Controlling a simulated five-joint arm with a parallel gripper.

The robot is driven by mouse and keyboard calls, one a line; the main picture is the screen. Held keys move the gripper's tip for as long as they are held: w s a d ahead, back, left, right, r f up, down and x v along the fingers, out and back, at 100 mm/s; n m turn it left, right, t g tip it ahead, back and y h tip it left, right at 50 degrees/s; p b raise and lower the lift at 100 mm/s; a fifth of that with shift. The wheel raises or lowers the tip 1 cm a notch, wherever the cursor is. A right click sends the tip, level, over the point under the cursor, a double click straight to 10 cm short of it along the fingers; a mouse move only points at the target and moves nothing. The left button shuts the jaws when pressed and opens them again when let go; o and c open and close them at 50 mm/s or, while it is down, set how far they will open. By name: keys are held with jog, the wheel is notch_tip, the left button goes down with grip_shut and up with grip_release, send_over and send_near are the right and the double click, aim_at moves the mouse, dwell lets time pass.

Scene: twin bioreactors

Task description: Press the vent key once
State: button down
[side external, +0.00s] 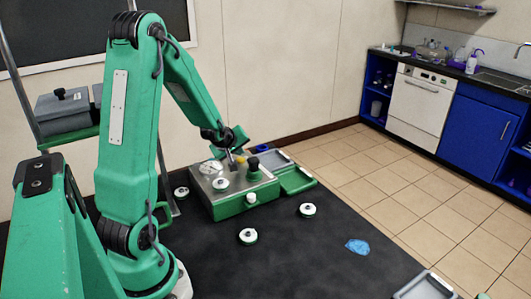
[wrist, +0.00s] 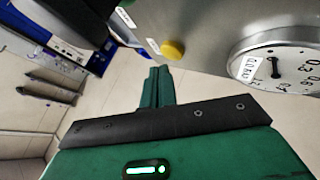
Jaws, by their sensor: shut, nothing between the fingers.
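A green unit with a silver top (side external: 262,190) stands on the dark table in the side view. My gripper (side external: 236,153) is over its back part. In the wrist view, my gripper (wrist: 160,72) is shut and empty, its two green fingers together. A round yellow key (wrist: 172,49) sits on the grey panel (wrist: 205,25), just above and right of the fingertips in the picture. The fingertips appear apart from it, though the gap in depth is unclear. Small white labels lie beside the key, but I cannot read them, so I cannot confirm it is the vent key.
A round white dial (wrist: 275,68) is right of the yellow key. In the side view, a black knob (side external: 253,163) stands close to my gripper. White discs (side external: 248,236) (side external: 307,210) and a blue patch (side external: 357,246) lie on the table. The front middle is mostly clear.

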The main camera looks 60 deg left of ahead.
aim_at(239, 161)
jog(key=shift+r, duration=0.1)
dwell(0.3)
jog(key=shift+r, duration=2.45)
jog(key=d+r+m, duration=0.1)
jog(key=d, duration=0.2)
jog(key=d+r+m+h, duration=0.1)
jog(key=d+r, duration=0.1)
jog(key=d, duration=0.1)
jog(key=d+r+m, duration=0.1)
jog(key=d+m, duration=0.1)
jog(key=d, duration=0.1)
jog(key=shift+r+h, duration=0.25)
jog(key=shift+h, duration=0.15)
jog(key=s+d+r+m+h, duration=0.2)
jog(key=s+d+m, duration=0.4)
jog(key=d, duration=0.4)
jog(key=s+d+r+m+g+h, duration=0.1)
jog(key=s+d+r+m+h, duration=0.1)
jog(key=s+d+r+m, duration=0.2)
jog(key=s+d+m, duration=0.3)
jog(key=s+d, duration=0.1)
jog(key=d, duration=0.2)
jog(key=shift+s+d+g, duration=0.3)
jog(key=shift+s+d, duration=0.05)
jog(key=shift+s, duration=0.05)
